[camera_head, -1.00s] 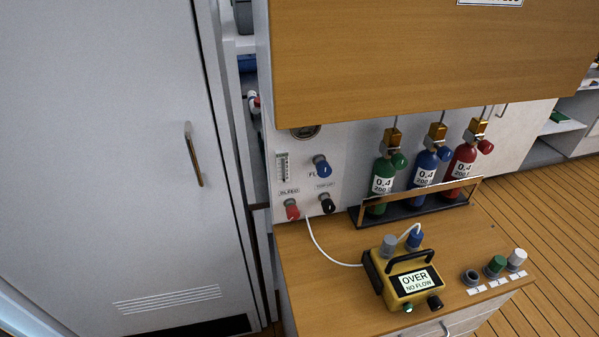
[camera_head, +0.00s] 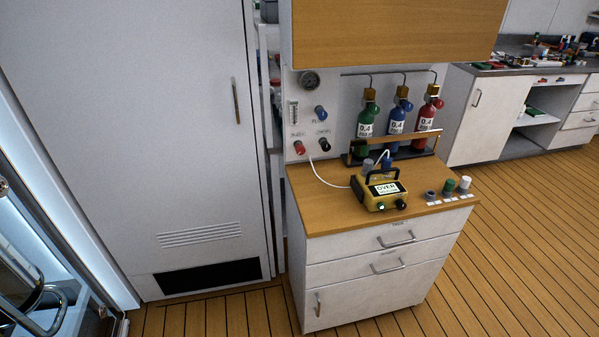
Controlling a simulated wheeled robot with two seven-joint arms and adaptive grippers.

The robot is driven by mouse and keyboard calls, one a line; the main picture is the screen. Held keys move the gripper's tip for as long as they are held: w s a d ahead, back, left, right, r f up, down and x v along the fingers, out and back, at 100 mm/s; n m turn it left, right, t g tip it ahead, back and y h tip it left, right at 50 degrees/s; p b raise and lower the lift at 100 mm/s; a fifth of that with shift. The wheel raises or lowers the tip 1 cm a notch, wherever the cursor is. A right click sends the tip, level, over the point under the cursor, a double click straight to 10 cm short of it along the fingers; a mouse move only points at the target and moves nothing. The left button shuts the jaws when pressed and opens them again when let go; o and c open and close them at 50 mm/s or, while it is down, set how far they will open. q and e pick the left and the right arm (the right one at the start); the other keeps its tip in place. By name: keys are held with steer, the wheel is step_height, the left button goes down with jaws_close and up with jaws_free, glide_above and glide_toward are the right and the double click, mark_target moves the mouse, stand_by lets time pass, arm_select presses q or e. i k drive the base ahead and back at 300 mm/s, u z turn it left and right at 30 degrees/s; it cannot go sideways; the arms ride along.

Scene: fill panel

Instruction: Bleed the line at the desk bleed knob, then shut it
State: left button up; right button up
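The bleed knob (camera_head: 299,147) is a small red knob at the lower left of the white panel (camera_head: 310,110) behind the desk (camera_head: 325,208). A black knob (camera_head: 324,145) sits to its right and a blue knob (camera_head: 320,112) above. A round gauge (camera_head: 310,81) is at the panel's top, with a small flow tube (camera_head: 294,113) below it. A white hose (camera_head: 321,176) runs from near the red knob to a yellow device (camera_head: 381,191) whose screen reads OVER. Neither of my grippers shows in the head view.
Green, blue (camera_head: 398,120) and red cylinders stand in a rack (camera_head: 395,153) at the desk's back. Several small caps (camera_head: 449,186) lie at its right front. A tall white cabinet (camera_head: 150,120) stands left. The wooden floor (camera_head: 500,240) is clear at right.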

mark_target(300, 149)
steer(key=z, duration=0.75)
steer(key=i, duration=0.95)
steer(key=u, duration=0.1)
